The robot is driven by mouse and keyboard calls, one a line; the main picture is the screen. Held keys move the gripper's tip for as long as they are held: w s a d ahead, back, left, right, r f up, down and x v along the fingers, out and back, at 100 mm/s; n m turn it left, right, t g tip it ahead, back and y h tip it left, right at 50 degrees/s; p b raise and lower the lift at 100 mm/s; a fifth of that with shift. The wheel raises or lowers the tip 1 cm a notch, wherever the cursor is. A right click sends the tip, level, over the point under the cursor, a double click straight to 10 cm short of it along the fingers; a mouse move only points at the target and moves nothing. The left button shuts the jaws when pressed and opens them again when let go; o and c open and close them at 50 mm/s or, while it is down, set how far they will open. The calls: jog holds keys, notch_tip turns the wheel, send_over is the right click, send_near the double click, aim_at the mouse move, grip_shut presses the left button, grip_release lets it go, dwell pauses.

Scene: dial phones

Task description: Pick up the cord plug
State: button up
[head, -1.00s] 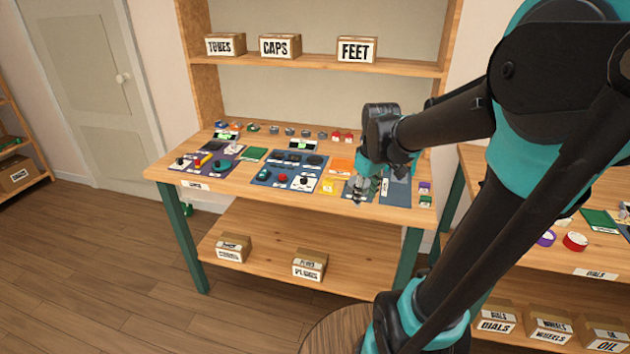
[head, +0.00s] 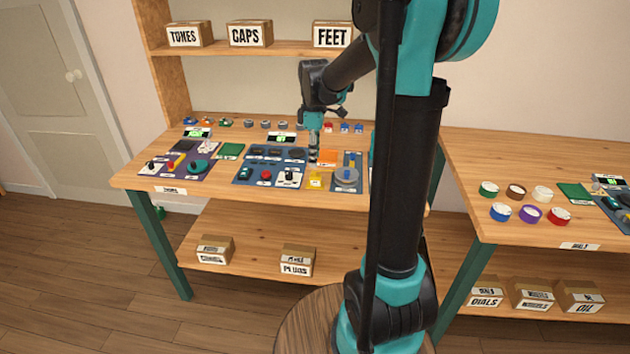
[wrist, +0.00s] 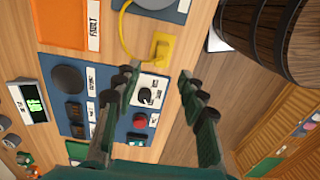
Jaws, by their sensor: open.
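The yellow cord plug (head: 316,180) lies on the wooden bench top, just right of the blue switch panel. In the wrist view the plug (wrist: 161,48) shows near the top middle, with a yellow cord (wrist: 125,32) curving from it toward a grey disc (wrist: 155,4). My gripper (head: 313,158) is above the bench, just behind the plug in the head view. In the wrist view my gripper (wrist: 160,78) has its two fingers wide apart with nothing between them. The plug shows beyond the fingertips and apart from them.
The blue panel (head: 270,170) with knobs and a red button is beside the plug. An orange card (head: 328,157) lies behind it, and the grey disc's panel (head: 350,158) is to its right. A second bench (head: 520,160) stands at the right.

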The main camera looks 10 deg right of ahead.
aim_at(316, 175)
jog(key=shift+s+d+f, duration=0.1)
jog(key=shift+f, duration=1.9)
jog(key=shift+s+d+f, duration=0.1)
jog(key=shift+f, duration=1.9)
jog(key=shift+c, duration=0.2)
grip_shut()
